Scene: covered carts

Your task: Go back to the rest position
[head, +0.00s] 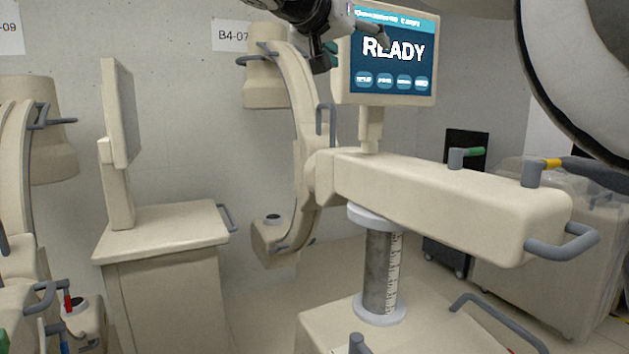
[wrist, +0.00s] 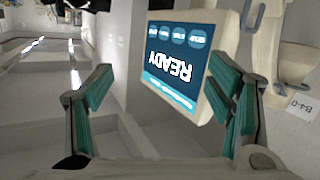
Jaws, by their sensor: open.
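My gripper (wrist: 170,75) is open in the wrist view, its two teal-padded fingers wide apart with nothing held between them. In the head view my gripper (head: 352,44) is at the top centre, partly in front of the monitor (head: 393,84), which reads READY. The monitor also shows upside down between and beyond the fingers in the wrist view (wrist: 180,60). I cannot tell the exact gap between the fingers and the screen. My dark arm comes in from the top of the head view.
A cream C-arm machine has a horizontal arm (head: 440,190) with grey handles, on a column (head: 380,270). Its curved arm (head: 305,130) stands behind. A cart with a screen (head: 165,230) is at left. A plastic-covered cart (head: 545,260) is at right. Some floor shows between them.

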